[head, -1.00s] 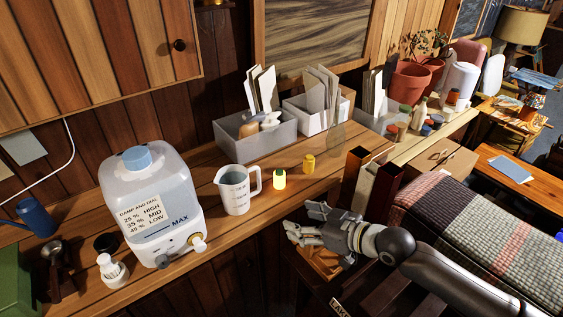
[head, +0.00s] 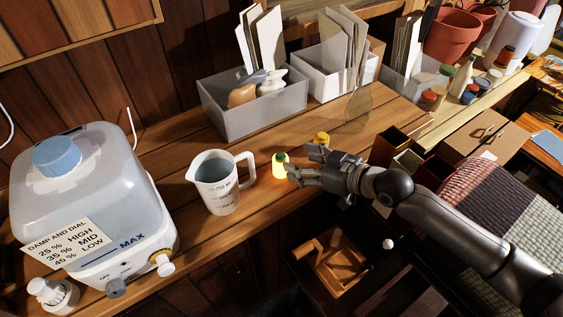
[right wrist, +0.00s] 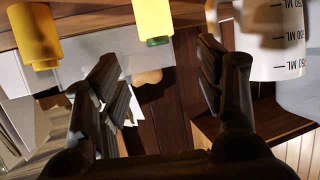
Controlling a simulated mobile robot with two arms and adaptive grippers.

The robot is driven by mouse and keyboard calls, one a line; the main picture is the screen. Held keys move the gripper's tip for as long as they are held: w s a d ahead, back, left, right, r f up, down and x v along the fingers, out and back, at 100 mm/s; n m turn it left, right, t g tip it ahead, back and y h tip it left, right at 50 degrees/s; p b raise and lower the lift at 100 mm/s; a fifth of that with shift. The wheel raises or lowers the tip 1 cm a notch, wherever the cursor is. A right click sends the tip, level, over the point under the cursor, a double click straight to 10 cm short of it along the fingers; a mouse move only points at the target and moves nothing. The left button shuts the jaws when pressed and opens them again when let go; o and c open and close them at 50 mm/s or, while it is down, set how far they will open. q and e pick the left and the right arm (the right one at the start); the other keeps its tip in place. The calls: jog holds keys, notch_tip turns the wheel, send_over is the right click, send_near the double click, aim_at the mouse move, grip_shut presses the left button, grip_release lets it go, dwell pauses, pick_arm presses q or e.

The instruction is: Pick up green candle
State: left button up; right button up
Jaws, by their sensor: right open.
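The green candle (head: 280,168) is a small glowing yellow cylinder with a green top, standing upright on the wooden counter (head: 195,245) just right of the measuring jug. In the right wrist view the candle (right wrist: 153,17) appears upside down at the top, between and beyond the fingers. My right gripper (head: 300,163) is open and empty, its fingertips close to the candle's right side. I cannot tell whether they touch. My left gripper is not in view.
A clear measuring jug (head: 220,184) stands close left of the candle. A yellow candle-like jar (head: 322,139) stands behind the gripper. A grey bin (head: 257,112) is behind. A large humidifier (head: 92,205) fills the left. The counter's front edge is near.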

aim_at(283, 157)
jog(key=shift+x, duration=1.15)
jog(key=shift+w+a, duration=0.25)
jog(key=shift+a, duration=0.1)
jog(key=shift+w+a+f+p, duration=0.2)
jog(key=shift+p, duration=0.1)
jog(key=shift+w+a+f, duration=0.1)
jog(key=shift+w+f, duration=0.05)
jog(key=shift+w, duration=0.05)
jog(key=p+x, duration=0.1)
jog(key=x, duration=0.2)
jog(key=shift+f, duration=0.15)
jog(key=shift+w+a+f+p, duration=0.3)
jog(key=shift+w+a+f, duration=0.05)
jog(key=shift+w+a, duration=0.05)
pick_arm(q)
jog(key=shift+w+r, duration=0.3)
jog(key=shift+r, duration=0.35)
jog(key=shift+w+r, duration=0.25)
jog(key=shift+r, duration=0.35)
pick_arm(e)
jog(key=shift+c, duration=0.4)
